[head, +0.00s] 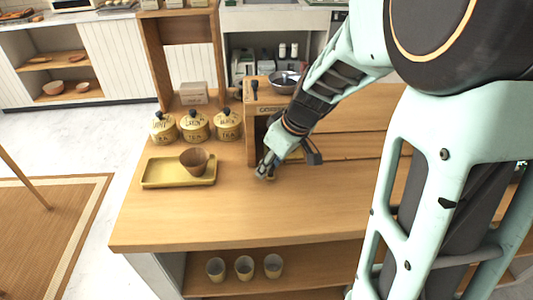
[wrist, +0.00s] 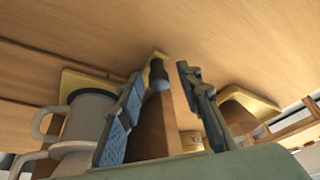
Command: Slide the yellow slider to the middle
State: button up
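In the wrist view, a small yellow piece (wrist: 160,55), which looks like the yellow slider, lies against the wooden surface with a dark, rounded knob (wrist: 158,74) beside it. My gripper (wrist: 160,72) is open, with one finger on each side of the knob; I cannot tell whether either touches it. In the head view, my gripper (head: 266,168) is low over the counter, at the front of the wooden coffee machine (head: 251,125). The slider is mostly hidden there by my gripper, so its position along its travel cannot be told.
A yellow tray (head: 150,181) with a brown cup (head: 194,161) stands left of my gripper. Several yellow tea tins (head: 195,126) stand behind it. A pale mug (wrist: 88,115) is close to one finger in the wrist view. The front counter (head: 210,222) is clear.

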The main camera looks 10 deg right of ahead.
jog(key=shift+c, duration=0.5)
grip_shut()
jog(key=shift+d, duration=0.1)
jog(key=d+b, duration=0.2)
jog(key=d, duration=0.3)
jog(key=d+b, duration=0.2)
jog(key=d, duration=0.3)
jog(key=s+d+b, duration=0.1)
jog(key=d+b, duration=0.1)
jog(key=d, duration=0.4)
jog(key=shift+d+b, duration=0.1)
jog(key=shift+b, duration=0.3)
jog(key=shift+d, duration=0.8)
jog(key=shift+o, duration=0.5)
grip_release()
